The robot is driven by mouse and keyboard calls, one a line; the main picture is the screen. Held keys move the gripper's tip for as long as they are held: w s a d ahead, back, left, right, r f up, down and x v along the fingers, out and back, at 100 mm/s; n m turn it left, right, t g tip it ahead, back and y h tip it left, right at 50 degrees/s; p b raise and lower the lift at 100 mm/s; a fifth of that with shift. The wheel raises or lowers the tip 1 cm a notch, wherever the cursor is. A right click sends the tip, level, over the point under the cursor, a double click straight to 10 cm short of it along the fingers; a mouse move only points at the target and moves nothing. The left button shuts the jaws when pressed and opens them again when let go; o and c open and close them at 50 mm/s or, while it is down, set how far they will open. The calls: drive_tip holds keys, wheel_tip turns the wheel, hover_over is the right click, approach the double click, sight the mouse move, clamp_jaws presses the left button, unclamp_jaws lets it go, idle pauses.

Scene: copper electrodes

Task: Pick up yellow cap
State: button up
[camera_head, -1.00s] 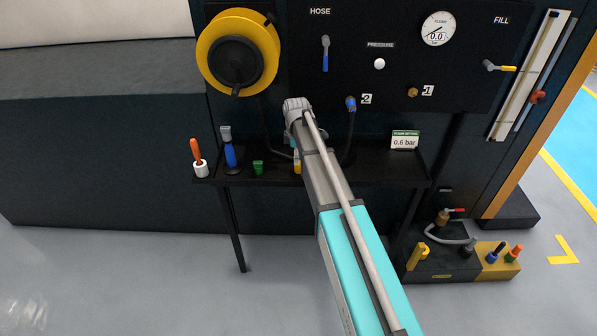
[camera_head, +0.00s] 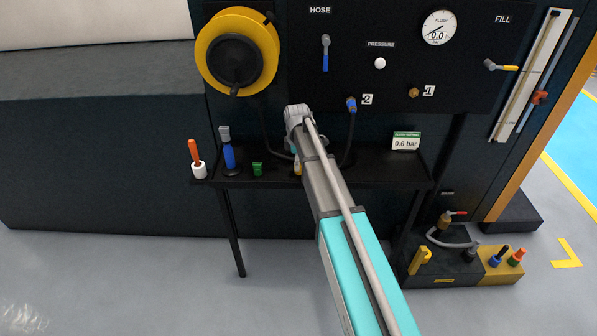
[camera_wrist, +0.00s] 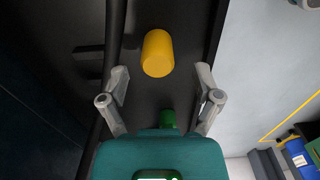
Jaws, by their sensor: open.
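The yellow cap (camera_wrist: 157,53) shows in the wrist view as a plain yellow cylinder on a dark shelf, just beyond my fingertips and roughly centred between them. My gripper (camera_wrist: 162,72) is open, with one finger on each side and nothing held. A green piece (camera_wrist: 168,118) shows between the fingers, close to the gripper body. In the head view my arm hides the gripper; a small yellow item (camera_head: 297,168) is partly visible beside the arm on the shelf, and I cannot tell for sure that it is the cap.
The black shelf (camera_head: 385,178) also holds an orange-handled tool in a white holder (camera_head: 198,168), a blue-handled tool (camera_head: 230,157), a green cup (camera_head: 257,168) and a "0.6 bar" sign (camera_head: 406,141). A dark hose (camera_head: 350,135) hangs near my wrist. The panel stands close behind.

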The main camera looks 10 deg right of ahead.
drive_tip(key=shift+w+f+b, duration=0.1)
drive_tip(key=shift+f+b, duration=1.25)
drive_tip(key=shift+f, duration=0.35)
drive_tip(key=c, duration=1)
drive_tip(key=shift+r, duration=0.1)
drive_tip(key=shift+r+p, duration=1.25)
drive_tip(key=shift+p, duration=0.05)
drive_tip(key=s+r+p, duration=0.3)
drive_tip(key=s, duration=0.1)
drive_tip(key=s+r+p, duration=0.4)
drive_tip(key=s, duration=0.1)
drive_tip(key=s+r+p, duration=0.3)
drive_tip(key=s, duration=0.2)
drive_tip(key=shift+d+r, duration=0.2)
